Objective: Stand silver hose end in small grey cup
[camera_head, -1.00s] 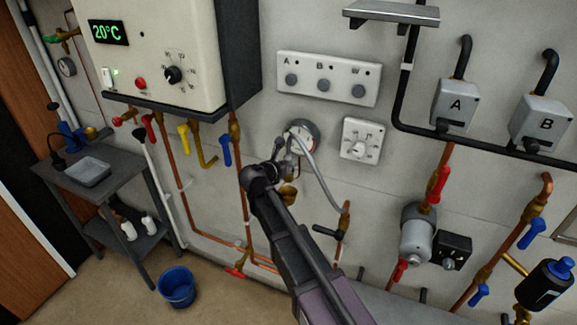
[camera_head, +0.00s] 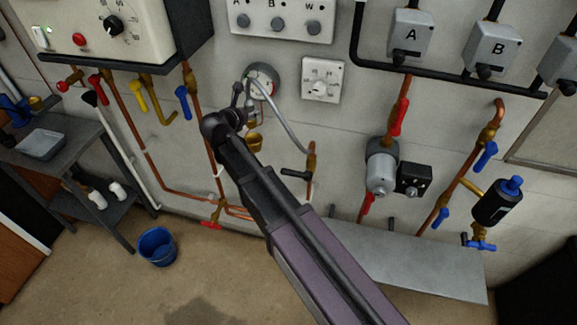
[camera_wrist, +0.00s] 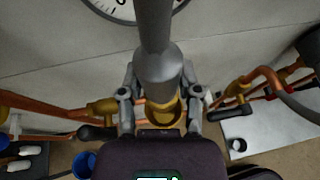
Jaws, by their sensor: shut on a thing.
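The silver hose (camera_head: 285,122) arches from my gripper (camera_head: 250,102) in front of the round gauge down to a brass valve on the wall. In the wrist view, its thick grey end (camera_wrist: 160,75) is between the fingers of my gripper (camera_wrist: 160,100), which is shut on it. The end points down, just above or in front of a brass cup (camera_wrist: 163,116); I cannot tell if they touch. A small round grey thing with a dark top (camera_wrist: 237,145), possibly the small grey cup, stands on the grey bench at the right. I cannot make it out in the head view.
The grey bench (camera_head: 420,265) is low at the wall, right of my arm. Copper pipes with red and blue valve handles and a grey pump (camera_head: 381,172) stand above it. A blue bucket (camera_head: 157,247) is on the floor at the left, beside a dark side table (camera_head: 85,140).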

